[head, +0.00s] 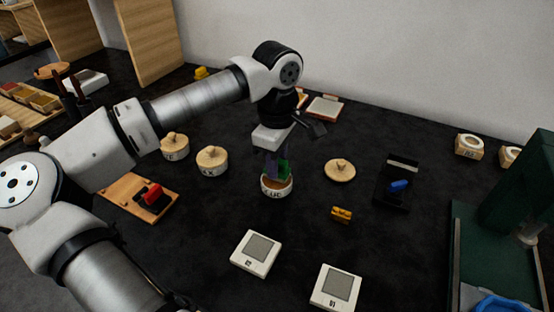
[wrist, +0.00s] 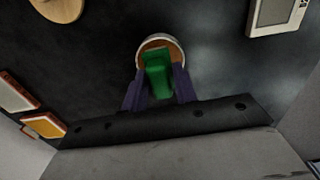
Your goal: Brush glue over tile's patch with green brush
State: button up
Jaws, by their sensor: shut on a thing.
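My gripper (head: 276,160) is shut on the green brush (head: 284,172), which points down into an open round pot (head: 277,191) with dark lettering. In the wrist view the green brush (wrist: 158,75) sits between my purple fingers (wrist: 158,95), over the brown inside of the pot (wrist: 146,43). The bristles are hidden, so I cannot tell how deep they reach. Two white square pieces with grey patches, one at front centre (head: 256,253) and one at front right (head: 336,289), lie flat with small dark marks. I cannot tell which is the task's tile.
A knobbed lid (head: 340,170) lies right of the pot. Two lidded pots (head: 212,161) (head: 174,147) stand left. A red-handled item (head: 152,195) lies on a wooden board. A yellow block (head: 342,214), a black tray (head: 392,195) with a blue item, and a green press (head: 520,205) are right.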

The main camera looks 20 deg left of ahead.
jog(key=shift+f+b, duration=0.55)
jog(key=shift+b, duration=0.05)
dwell(1.6)
jog(key=shift+r, duration=0.15)
jog(key=shift+r+p, duration=2.1)
jog(key=shift+r, duration=1.35)
